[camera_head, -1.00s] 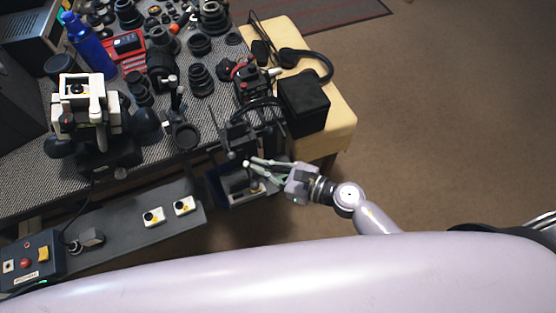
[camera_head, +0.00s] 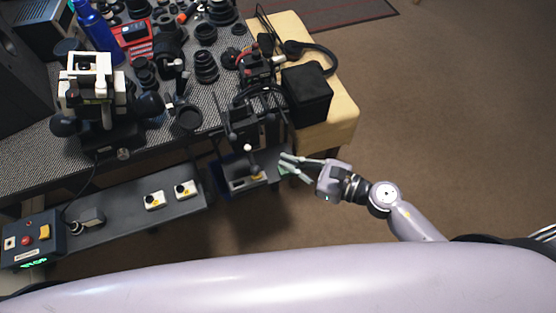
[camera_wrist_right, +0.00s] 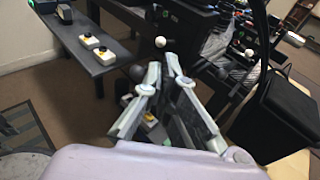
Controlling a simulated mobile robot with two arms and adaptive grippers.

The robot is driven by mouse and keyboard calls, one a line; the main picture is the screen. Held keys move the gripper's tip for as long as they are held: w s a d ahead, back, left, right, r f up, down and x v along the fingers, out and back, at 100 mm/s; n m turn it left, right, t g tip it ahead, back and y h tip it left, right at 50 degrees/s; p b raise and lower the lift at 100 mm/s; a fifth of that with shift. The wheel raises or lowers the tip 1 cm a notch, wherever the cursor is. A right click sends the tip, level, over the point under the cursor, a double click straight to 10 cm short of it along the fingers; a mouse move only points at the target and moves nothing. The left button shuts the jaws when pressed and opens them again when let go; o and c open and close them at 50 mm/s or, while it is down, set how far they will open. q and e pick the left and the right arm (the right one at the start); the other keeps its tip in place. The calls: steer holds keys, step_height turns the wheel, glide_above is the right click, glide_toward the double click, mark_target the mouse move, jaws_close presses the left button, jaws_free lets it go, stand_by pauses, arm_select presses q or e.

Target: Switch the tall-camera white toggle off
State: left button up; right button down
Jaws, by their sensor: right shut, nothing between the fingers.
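A small white ball-tipped lever (camera_head: 247,148), which looks like the white toggle, shows at the dark upright apparatus (camera_head: 240,125) by the table's front edge. Its white ball (camera_wrist_right: 160,42) also shows in the right wrist view, just beyond the fingertips. Whether the toggle is on or off cannot be told. My right gripper (camera_head: 283,163) is to the right of the ball, apart from it in the head view. Its fingers (camera_wrist_right: 163,72) are shut and empty. My left gripper is not in view.
Two white boxes with dark knobs (camera_head: 153,201) (camera_head: 185,189) sit on the low grey shelf (camera_head: 120,205). A control box (camera_head: 30,238) stands at its left end. A black box (camera_head: 306,94) and headphones lie on the yellow surface (camera_head: 340,125). Floor at right is clear.

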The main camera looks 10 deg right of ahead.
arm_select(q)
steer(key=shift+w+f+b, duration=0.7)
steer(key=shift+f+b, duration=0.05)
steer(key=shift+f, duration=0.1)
arm_select(e)
steer(key=shift+s+a+v, duration=0.1)
steer(key=shift+s+v, duration=0.05)
steer(key=shift+v, duration=0.8)
steer(key=shift+s+a+v, duration=0.1)
steer(key=shift+s+v, duration=0.05)
steer(key=shift+v, duration=0.85)
steer(key=shift+s+a+v, duration=0.1)
steer(key=shift+v, duration=0.85)
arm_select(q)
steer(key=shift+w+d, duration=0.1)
